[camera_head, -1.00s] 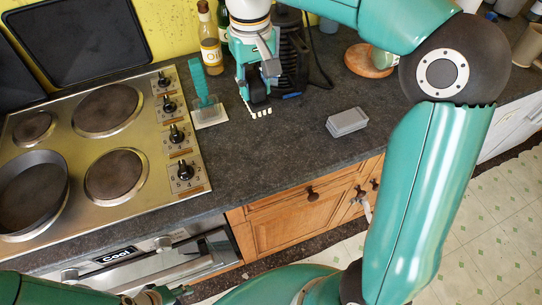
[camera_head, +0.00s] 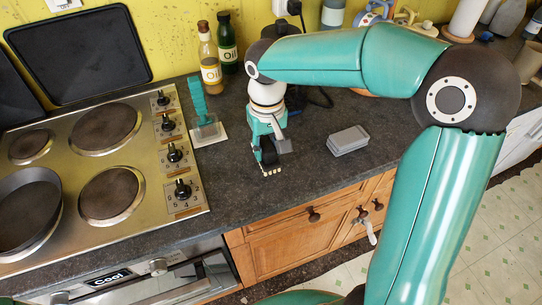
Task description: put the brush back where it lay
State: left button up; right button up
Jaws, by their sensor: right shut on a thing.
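My right gripper (camera_head: 267,158) points down over the dark counter, right of the hob, and is shut on the brush. Only a short row of the brush's pale bristle tufts (camera_head: 271,172) shows below the fingers. The fingers hide the rest of it. The tufts are at or just above the counter; I cannot tell if they touch it. My left gripper is not in view.
A teal-handled tool (camera_head: 197,97) stands on a white pad (camera_head: 219,136) left of the gripper. A grey box (camera_head: 348,140) lies to the right. Oil bottles (camera_head: 209,62) stand behind. A pan (camera_head: 27,207) sits on the hob (camera_head: 75,165). The counter in front is clear.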

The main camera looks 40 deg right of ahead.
aim_at(268, 159)
jog(key=shift+f, duration=2.15)
jog(key=o, duration=1)
jog(key=shift+f, duration=0.1)
notch_tip(268, 159, up, 12)
jog(key=shift+r, duration=0.15)
